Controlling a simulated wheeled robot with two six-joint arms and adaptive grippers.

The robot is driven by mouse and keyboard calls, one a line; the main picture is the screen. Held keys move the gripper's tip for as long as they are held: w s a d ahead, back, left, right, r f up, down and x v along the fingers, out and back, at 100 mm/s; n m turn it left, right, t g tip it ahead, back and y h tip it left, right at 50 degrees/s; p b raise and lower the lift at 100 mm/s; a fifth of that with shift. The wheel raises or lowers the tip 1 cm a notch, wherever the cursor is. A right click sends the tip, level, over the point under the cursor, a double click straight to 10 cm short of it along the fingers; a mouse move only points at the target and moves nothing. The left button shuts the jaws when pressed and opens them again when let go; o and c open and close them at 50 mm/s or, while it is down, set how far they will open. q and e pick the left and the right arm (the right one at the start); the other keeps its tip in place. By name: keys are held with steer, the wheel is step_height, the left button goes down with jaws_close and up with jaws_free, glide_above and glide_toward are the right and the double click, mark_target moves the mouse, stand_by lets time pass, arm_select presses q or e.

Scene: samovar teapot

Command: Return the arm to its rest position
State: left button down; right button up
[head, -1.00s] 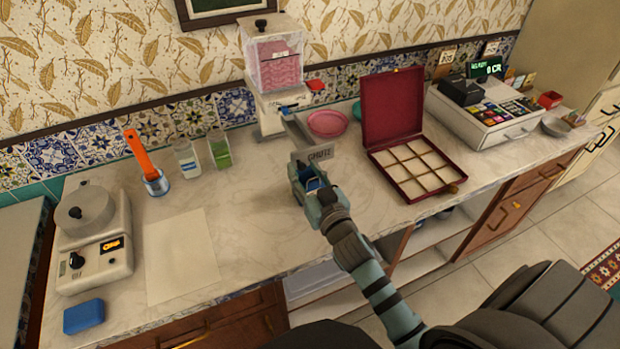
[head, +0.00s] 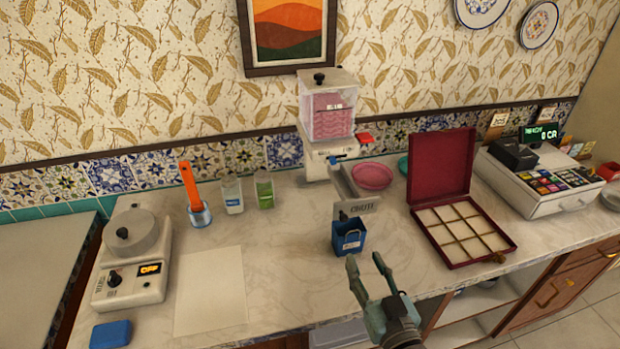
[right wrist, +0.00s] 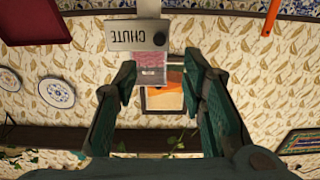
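My right gripper (head: 365,262) is in the head view, at the front of the counter near its edge. Its two fingers are spread apart with nothing between them. It also shows open and empty in the right wrist view (right wrist: 158,85). A small dark blue bag (head: 348,240) stands upright on the counter just beyond the fingertips, apart from them. It is below the grey CHUTE plate (head: 356,207). My left gripper is in neither view now.
The clear dispenser (head: 331,112) with pink contents stands behind the chute. An open red box (head: 425,226) with compartments lies to the right of my gripper. A paper sheet (head: 210,291), a white scale-like device (head: 133,287) and a blue block (head: 111,334) are at left.

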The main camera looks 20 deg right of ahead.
steer(key=shift+d, duration=0.1)
steer(key=s+d+f+m+g+h, duration=0.25)
steer(key=s+d+f+g, duration=0.25)
steer(key=s+f+g, duration=0.3)
steer(key=s+a+f+n+g+y, duration=0.35)
steer(key=s+a+f+g, duration=0.25)
steer(key=s, duration=0.3)
step_height(320, 180, down, 21)
steer(key=s+d+g, duration=0.2)
steer(key=s, duration=0.1)
steer(key=s+f, duration=1.1)
steer(key=s, duration=0.2)
steer(key=shift+s+d+f+n+g, duration=0.25)
steer(key=shift+f+n+g, duration=0.05)
steer(key=shift+f+g, duration=0.1)
